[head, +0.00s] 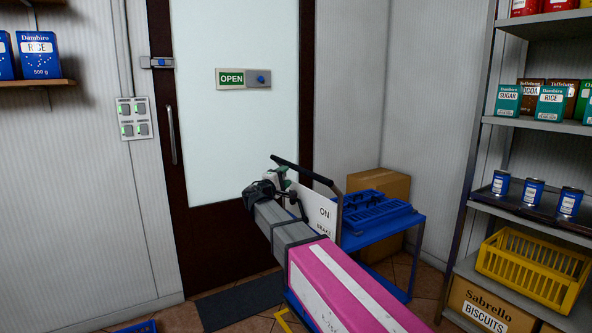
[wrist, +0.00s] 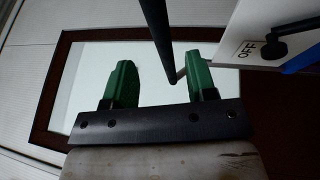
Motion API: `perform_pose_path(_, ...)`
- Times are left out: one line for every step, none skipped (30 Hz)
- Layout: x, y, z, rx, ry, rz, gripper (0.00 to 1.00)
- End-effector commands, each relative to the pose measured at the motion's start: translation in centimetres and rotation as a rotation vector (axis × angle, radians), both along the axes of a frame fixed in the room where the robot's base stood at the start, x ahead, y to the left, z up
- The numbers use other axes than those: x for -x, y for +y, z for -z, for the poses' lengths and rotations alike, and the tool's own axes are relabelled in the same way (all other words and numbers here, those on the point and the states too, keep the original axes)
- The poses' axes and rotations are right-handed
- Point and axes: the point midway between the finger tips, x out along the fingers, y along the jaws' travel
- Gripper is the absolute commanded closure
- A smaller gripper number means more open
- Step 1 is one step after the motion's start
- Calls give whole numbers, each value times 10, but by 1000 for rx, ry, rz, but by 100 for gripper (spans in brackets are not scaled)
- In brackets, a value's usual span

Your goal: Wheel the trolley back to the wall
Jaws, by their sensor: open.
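The trolley (head: 388,236) is blue, stands right of the door, and carries a blue crate. Its black push handle (head: 308,173) rises on the near side, beside a white brake panel (head: 326,212) marked ON and BRAKE. My gripper (head: 281,180) is at the handle, its green fingers open. In the wrist view, the dark handle bar (wrist: 156,35) runs between the open fingers (wrist: 162,82), closer to the right one; contact cannot be told. The wrist view also shows the panel's OFF mark and black brake lever (wrist: 290,28). My arm hides part of the trolley.
A cardboard box (head: 380,183) stands in the corner behind the trolley. A stocked shelf rack (head: 480,130) with a yellow crate (head: 535,268) is at right. The door (head: 235,110) and a dark mat (head: 240,302) are at left. A blue object (head: 137,327) shows at the bottom edge.

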Motion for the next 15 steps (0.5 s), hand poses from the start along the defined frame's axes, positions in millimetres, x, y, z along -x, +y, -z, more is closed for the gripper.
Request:
perform_pose_path(-10, -5, -2, -1, 0, 3, 48)
perform_pose_path(-15, -9, -3, -1, 0, 4, 48)
perform_pose_path(-21, -12, -4, -1, 0, 3, 48)
perform_pose_path(-26, -15, -5, -1, 1, 2, 48)
perform_pose_path(-30, -18, -6, -1, 1, 2, 48)
perform_pose_path(-36, -22, -7, -1, 1, 3, 48)
perform_pose_path(-40, -25, -8, -1, 1, 3, 48)
perform_pose_path(-43, -27, -8, -1, 1, 3, 48)
perform_pose_path(-48, -30, -9, -1, 1, 2, 48)
perform_pose_path(-51, -32, -10, -1, 1, 2, 48)
perform_pose_path(-54, -34, -11, -1, 1, 2, 48)
perform_pose_path(-57, -37, -11, -1, 1, 3, 48)
perform_pose_path(-59, -38, -12, -1, 1, 3, 48)
perform_pose_path(-61, -39, -12, -1, 1, 3, 48)
perform_pose_path(-63, -41, -13, -1, 1, 2, 48)
